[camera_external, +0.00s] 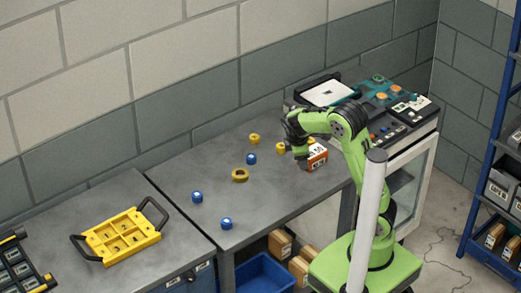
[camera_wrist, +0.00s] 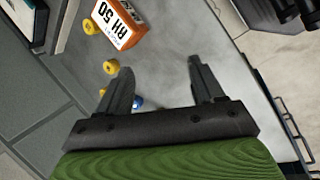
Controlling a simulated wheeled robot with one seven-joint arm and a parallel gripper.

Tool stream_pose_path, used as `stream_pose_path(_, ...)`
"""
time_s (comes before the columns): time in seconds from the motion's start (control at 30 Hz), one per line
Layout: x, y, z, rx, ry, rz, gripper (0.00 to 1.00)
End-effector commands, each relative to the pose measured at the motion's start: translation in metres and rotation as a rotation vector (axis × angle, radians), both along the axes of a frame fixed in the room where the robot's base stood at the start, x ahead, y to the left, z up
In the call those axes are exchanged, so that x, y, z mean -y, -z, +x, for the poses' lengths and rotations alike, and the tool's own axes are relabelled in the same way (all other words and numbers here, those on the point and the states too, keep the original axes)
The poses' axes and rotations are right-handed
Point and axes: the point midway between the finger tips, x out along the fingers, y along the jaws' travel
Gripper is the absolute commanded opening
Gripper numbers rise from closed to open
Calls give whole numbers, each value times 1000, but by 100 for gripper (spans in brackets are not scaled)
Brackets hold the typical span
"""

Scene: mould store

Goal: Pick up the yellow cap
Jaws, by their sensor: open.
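Small yellow caps stand on the grey bench. In the external view one yellow cap (camera_external: 254,138) is near the wall and another yellow cap (camera_external: 281,147) is just left of my gripper (camera_external: 300,153). In the wrist view yellow caps show at the upper left (camera_wrist: 89,26), beside the left finger (camera_wrist: 110,67), and partly hidden by that finger (camera_wrist: 101,92).
A control panel (camera_external: 385,98) stands to the right. A yellow tray (camera_external: 122,248) is at the lower left. The bench front is mostly clear.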

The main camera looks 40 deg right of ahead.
Motion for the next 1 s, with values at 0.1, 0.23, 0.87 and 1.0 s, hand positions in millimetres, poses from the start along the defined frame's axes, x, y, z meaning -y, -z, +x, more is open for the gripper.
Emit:
stream_pose_path(0.1,-4,43,45,-127,-265,-308,67)
stream_pose_path(0.23,-20,64,88,-258,-543,-658,67)
stream_pose_path(0.87,23,104,160,-386,-770,-982,67)
stream_pose_path(1.0,37,109,168,-387,-772,-982,67)
